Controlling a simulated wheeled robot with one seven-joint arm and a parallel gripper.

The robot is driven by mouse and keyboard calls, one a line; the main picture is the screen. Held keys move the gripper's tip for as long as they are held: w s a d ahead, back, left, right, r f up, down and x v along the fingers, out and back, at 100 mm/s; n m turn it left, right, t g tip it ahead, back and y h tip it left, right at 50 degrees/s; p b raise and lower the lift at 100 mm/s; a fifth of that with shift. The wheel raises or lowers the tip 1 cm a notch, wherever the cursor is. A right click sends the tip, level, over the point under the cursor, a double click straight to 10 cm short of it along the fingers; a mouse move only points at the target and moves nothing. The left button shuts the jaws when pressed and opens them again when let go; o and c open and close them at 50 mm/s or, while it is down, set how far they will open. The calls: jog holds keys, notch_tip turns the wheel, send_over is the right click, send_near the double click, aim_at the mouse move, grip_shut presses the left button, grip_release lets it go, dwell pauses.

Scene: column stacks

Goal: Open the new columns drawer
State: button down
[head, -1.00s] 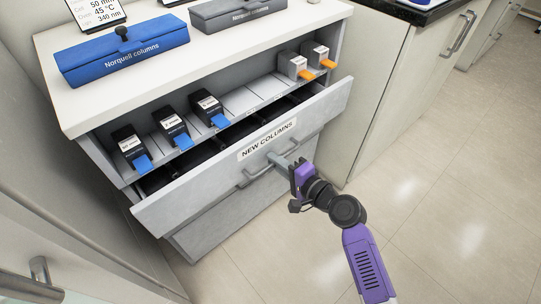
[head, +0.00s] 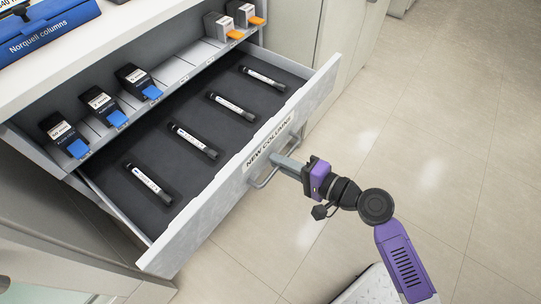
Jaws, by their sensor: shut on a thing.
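The new columns drawer (head: 225,187) stands pulled well out from the cabinet, its label on the grey front. Several black columns with white labels, such as one column (head: 192,140), lie apart on its dark lining. My gripper (head: 279,166) is at the drawer's front, shut on the drawer handle (head: 264,180). The jaws hide part of the handle.
Above the drawer, a shelf holds black boxes with blue tabs (head: 102,106) at the left and grey boxes with orange tabs (head: 222,27) at the right. A blue Norquell columns case (head: 47,30) sits on the white top. The tiled floor (head: 400,130) at the right is clear.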

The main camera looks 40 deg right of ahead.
jog(key=shift+s, duration=0.2)
jog(key=c, duration=1.8)
grip_release()
jog(key=shift+o, duration=0.2)
jog(key=v, duration=0.7)
jog(key=shift+s+p, duration=0.35)
jog(key=shift+d, duration=0.2)
